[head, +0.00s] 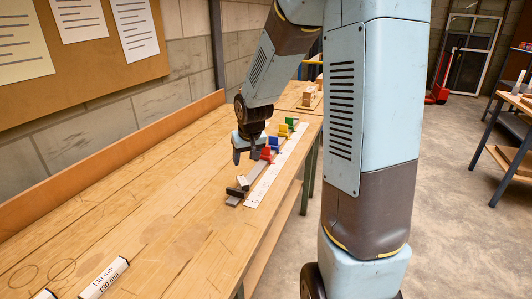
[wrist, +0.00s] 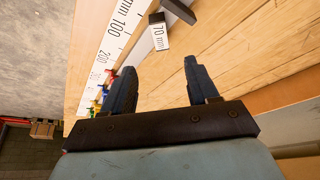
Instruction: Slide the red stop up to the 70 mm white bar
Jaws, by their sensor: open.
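The red stop (head: 266,154) stands on a rail along the bench, at the near end of a row of coloured stops. In the wrist view only a small part of the red stop (wrist: 112,73) shows beside a finger. The 70 mm white bar (wrist: 159,35) shows its labelled white end in the wrist view; in the head view a small pale bar (head: 242,183) lies nearer me, beside a dark block. My gripper (head: 249,154) points down just left of the red stop. In the wrist view its two fingers (wrist: 161,82) are apart with nothing between them.
A white ruler strip (head: 275,165) runs along the row. Blue (head: 273,143), yellow (head: 283,130) and green (head: 291,122) stops stand beyond the red one. A labelled white bar (head: 104,278) lies at the near left. The bench left of my gripper is clear.

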